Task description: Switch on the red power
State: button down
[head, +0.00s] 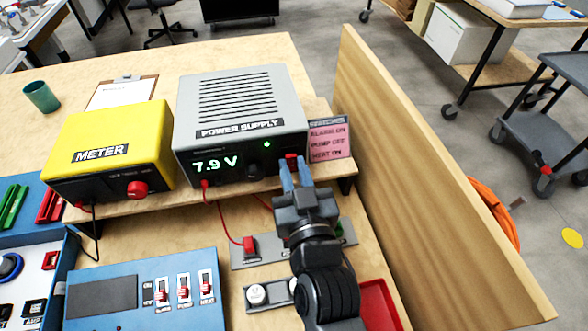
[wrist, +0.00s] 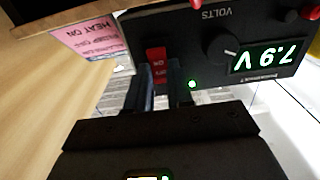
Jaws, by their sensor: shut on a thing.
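The grey power supply (head: 290,110) stands on the raised wooden shelf. Its display reads 7.9 V in green and a green light on its front is lit; both also show upside down on the power supply in the wrist view (wrist: 205,52). The red power switch (head: 291,157) is at the right end of its front. In the wrist view the red switch (wrist: 156,58) shows at the fingertips, its lower part partly hidden. My gripper (head: 297,172) reaches it from the front, its blue-grey fingers (wrist: 160,80) closed at the switch.
A pink note (head: 329,140) stands right of the power supply, close to my gripper. A yellow meter (head: 110,145) stands left. A tall wooden panel (head: 410,170) bounds the right side. Red leads hang below the supply, and a blue switch box (head: 140,290) lies front left.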

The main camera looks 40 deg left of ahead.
jog(key=shift+f+b, duration=0.15)
jog(key=shift+b, duration=0.15)
jog(key=shift+f+b, duration=0.15)
jog(key=shift+b, duration=0.4)
jog(key=shift+f+t+b, duration=0.1)
jog(key=shift+t+b, duration=0.3)
jog(key=shift+b, duration=0.75)
jog(key=y+b, duration=0.1)
jog(key=b, duration=0.5)
jog(key=shift+f+t+b, duration=0.15)
jog(key=shift+t+b, duration=0.15)
jog(key=shift+t, duration=0.1)
jog(key=shift+r+y+b, duration=0.2)
jog(key=shift+y+b, duration=0.3)
jog(key=shift+b, duration=0.6)
jog(key=c, duration=1)
grip_release()
